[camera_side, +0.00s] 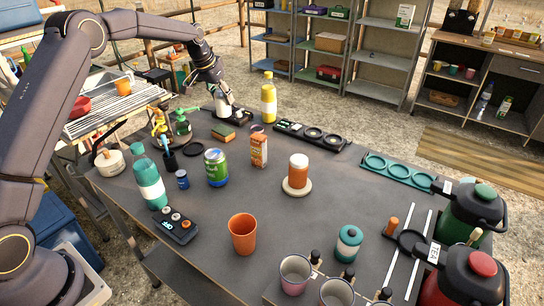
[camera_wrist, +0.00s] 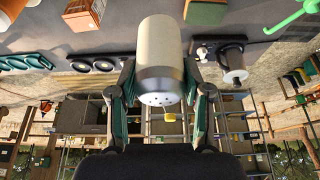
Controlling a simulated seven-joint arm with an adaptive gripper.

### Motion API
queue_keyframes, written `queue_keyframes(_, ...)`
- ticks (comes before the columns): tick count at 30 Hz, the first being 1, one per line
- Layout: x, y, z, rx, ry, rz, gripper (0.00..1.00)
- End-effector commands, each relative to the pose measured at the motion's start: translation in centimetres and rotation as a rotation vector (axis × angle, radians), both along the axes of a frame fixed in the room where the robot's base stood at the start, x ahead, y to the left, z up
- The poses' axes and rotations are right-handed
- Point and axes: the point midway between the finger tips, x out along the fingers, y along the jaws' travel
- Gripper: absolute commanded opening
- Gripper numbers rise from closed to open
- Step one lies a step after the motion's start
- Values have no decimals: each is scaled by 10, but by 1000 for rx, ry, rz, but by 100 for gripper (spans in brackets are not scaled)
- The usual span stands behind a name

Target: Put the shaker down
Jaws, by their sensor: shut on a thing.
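The shaker (camera_side: 222,105) is a pale, whitish cylinder near the far left edge of the dark table (camera_side: 330,225). My gripper (camera_side: 220,90) comes down from above and is shut around it. In the wrist view the shaker (camera_wrist: 158,62) fills the middle between the two fingers (camera_wrist: 160,95), its holed end facing the camera. Whether its base touches the table is hard to tell. A black object (camera_side: 239,115) lies just right of it in the side view.
A yellow bottle (camera_side: 268,98) stands right of the shaker and a sponge (camera_side: 223,133) lies in front. A black tray with round recesses (camera_side: 312,134) is further right. The table's middle front has free room.

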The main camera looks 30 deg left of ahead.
Motion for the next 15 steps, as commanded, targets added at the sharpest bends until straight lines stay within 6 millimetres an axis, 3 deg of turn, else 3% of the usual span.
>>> queue_keyframes(2,-1,-1,20,1,-2,-5,11)
queue_keyframes(8,-30,-19,18,-2,1,-168,11)
queue_keyframes(11,-50,-35,21,-1,1,-286,11)
queue_keyframes(15,-92,-69,28,0,1,-524,11)
